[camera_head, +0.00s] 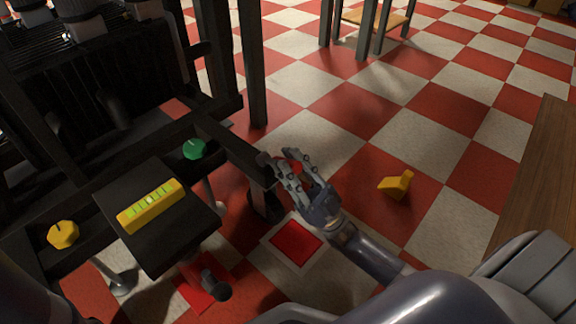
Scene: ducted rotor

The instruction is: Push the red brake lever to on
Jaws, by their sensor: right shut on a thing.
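My right gripper (292,178) is at the middle of the head view, its arm coming in from the lower right. Its fingers are closed around a small red part (295,165) at the end of the dark frame, which looks like the red brake lever. Most of that part is hidden by the fingers, so its position or marking cannot be read. My left gripper does not show.
The dark frame (225,140) carries a green knob (194,149), a yellow knob (62,235) and a black panel with a yellow bar (150,205). A red pad (297,242) and a yellow object (396,184) lie on the checkered floor. A wooden surface (540,190) stands right.

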